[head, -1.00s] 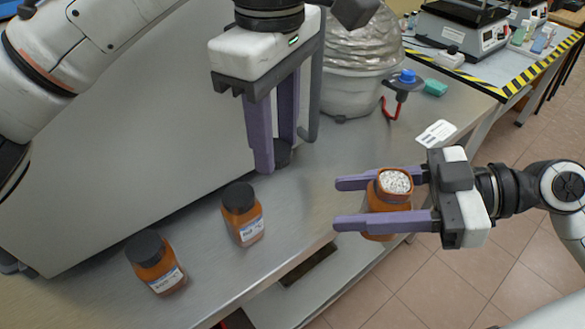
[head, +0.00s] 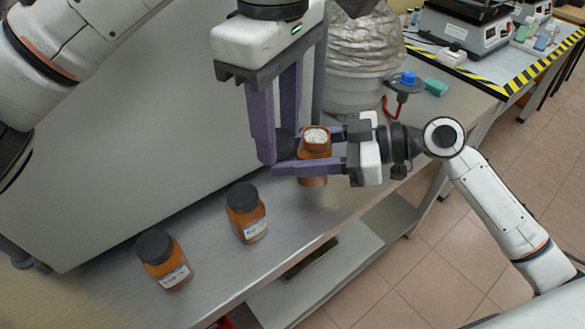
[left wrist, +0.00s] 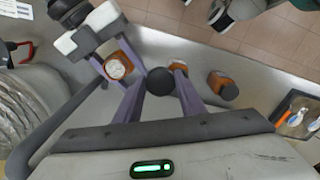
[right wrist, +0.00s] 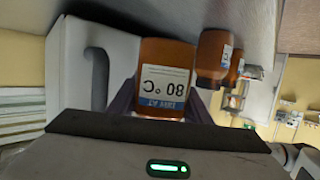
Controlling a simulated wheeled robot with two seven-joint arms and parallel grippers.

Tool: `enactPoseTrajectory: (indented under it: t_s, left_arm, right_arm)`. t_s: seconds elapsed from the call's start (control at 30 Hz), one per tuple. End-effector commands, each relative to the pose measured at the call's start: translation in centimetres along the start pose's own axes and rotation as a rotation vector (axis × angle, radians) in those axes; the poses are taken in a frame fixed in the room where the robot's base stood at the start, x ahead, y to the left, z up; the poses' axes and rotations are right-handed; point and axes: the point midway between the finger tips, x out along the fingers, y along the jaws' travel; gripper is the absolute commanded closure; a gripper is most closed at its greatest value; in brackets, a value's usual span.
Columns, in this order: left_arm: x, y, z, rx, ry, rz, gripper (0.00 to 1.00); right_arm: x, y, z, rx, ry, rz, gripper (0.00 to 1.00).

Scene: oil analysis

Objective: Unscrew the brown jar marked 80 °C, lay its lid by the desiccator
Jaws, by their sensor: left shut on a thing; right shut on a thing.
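The open brown jar (head: 313,171), full of white granules, is held upright between the fingers of my right gripper (head: 305,150). Its label (right wrist: 165,85) reads 80 °C, upside down in the right wrist view. My left gripper (head: 276,158) points down, shut on the black lid (head: 286,143). The lid is off the jar and just left of it in the head view; the left wrist view also shows the lid (left wrist: 160,80) beside the jar (left wrist: 118,66). A foil-covered round vessel (head: 365,60), likely the desiccator, stands behind the grippers.
Two capped brown jars (head: 246,214) (head: 164,260) stand on the steel bench at front left. A large grey cabinet (head: 120,170) borders the bench at left. A blue-topped item with a red tube (head: 407,82) and a teal block (head: 436,87) lie right of the vessel.

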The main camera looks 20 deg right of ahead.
Motion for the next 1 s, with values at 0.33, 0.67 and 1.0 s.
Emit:
enactPoseTrajectory:
  t_s: [0.33,0.67,1.0]
  left_arm:
    - [-0.3,0.0,0.0,0.0,0.0,0.0,0.91]
    - [-0.2,0.0,0.0,0.0,0.0,0.0,0.91]
    - [0.1,0.0,0.0,0.0,0.0,0.0,0.91]
  right_arm:
    - [1.4,0.2,4.2,0.003,0.002,0.001,1.0]
    - [1.7,0.3,4.7,-0.001,0.001,0.002,1.0]
    - [1.7,0.3,5.0,0.0,0.0,0.001,0.37]
